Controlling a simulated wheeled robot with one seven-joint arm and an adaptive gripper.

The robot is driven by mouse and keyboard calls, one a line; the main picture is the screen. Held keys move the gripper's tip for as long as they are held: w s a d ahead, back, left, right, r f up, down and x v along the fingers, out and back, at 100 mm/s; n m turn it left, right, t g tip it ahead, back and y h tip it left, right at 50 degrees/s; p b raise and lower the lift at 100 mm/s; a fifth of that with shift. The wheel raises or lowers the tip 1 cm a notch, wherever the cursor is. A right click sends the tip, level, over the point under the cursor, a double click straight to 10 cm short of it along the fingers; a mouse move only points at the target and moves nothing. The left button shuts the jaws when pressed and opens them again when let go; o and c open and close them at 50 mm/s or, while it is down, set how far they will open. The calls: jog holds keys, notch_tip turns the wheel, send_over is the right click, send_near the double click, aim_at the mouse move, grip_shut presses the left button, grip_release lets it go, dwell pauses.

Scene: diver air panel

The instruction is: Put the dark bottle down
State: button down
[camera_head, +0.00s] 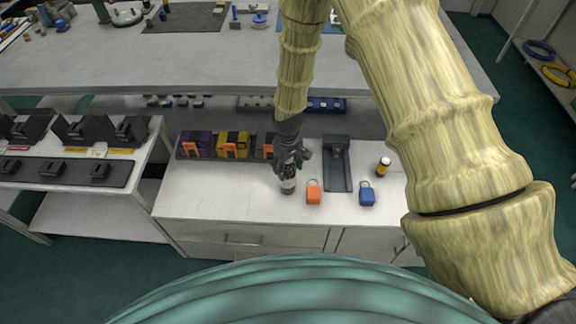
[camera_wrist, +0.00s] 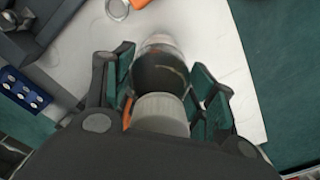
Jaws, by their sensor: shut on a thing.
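The dark bottle (camera_wrist: 160,72) is between the two fingers of my gripper (camera_wrist: 165,85) in the wrist view. It has a dark band around its body and a pale cap toward the palm. In the head view the bottle (camera_head: 288,186) hangs upright below my gripper (camera_head: 290,165), over the white counter (camera_head: 245,207). My gripper is shut on it. I cannot tell whether the bottle's base touches the counter.
A small yellow-and-black bottle (camera_head: 383,167) stands farther right. Purple and yellow cases (camera_head: 232,145) stand behind left. The counter's front left is clear.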

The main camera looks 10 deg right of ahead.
jog(key=shift+f, duration=0.1)
jog(key=c, duration=0.5)
grip_release()
jog(key=shift+r+b, duration=1.35)
jog(key=shift+r, duration=4.75)
